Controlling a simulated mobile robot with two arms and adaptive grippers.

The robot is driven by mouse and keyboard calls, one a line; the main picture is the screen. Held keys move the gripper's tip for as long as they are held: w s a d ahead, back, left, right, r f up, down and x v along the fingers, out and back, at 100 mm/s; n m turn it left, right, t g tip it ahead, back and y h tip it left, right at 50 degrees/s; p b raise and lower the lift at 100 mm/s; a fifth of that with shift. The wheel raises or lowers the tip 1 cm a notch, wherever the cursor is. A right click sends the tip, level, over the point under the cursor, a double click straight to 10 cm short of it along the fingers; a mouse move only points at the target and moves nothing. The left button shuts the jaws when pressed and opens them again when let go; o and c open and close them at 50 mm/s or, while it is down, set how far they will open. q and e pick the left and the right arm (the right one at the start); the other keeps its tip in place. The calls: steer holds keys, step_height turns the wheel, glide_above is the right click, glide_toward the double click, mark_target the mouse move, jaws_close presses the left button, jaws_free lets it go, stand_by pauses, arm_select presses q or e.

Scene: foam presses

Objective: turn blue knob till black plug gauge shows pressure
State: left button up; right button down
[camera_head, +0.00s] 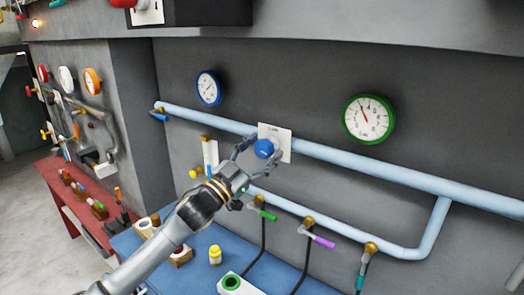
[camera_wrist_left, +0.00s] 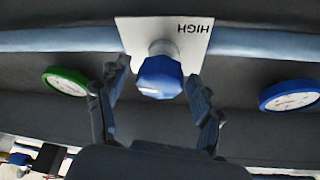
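The blue knob (camera_head: 264,148) sits on a white plate (camera_head: 284,137) on the grey wall. In the left wrist view the knob (camera_wrist_left: 160,78) is faceted, and its plate (camera_wrist_left: 135,30) shows HIGH upside down. My left gripper (camera_head: 246,152) is open at the knob. In the wrist view its fingers (camera_wrist_left: 159,84) are on either side, with gaps to the knob. A blue-rimmed gauge (camera_head: 209,88) and a green-rimmed gauge (camera_head: 368,119) hang on the wall; I cannot make out a black plug gauge. My right gripper is not in view.
A light blue pipe (camera_head: 400,176) runs along the wall behind the plate. Green (camera_head: 262,212) and purple (camera_head: 318,240) valve handles hang below, near black cables. A red bench (camera_head: 62,200) stands left.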

arm_select(q)
steer(key=shift+s+a+f, duration=0.2)
steer(key=v, duration=1.1)
steer(key=shift+s, duration=0.15)
steer(key=shift+a+f, duration=0.1)
steer(key=shift+f, duration=0.05)
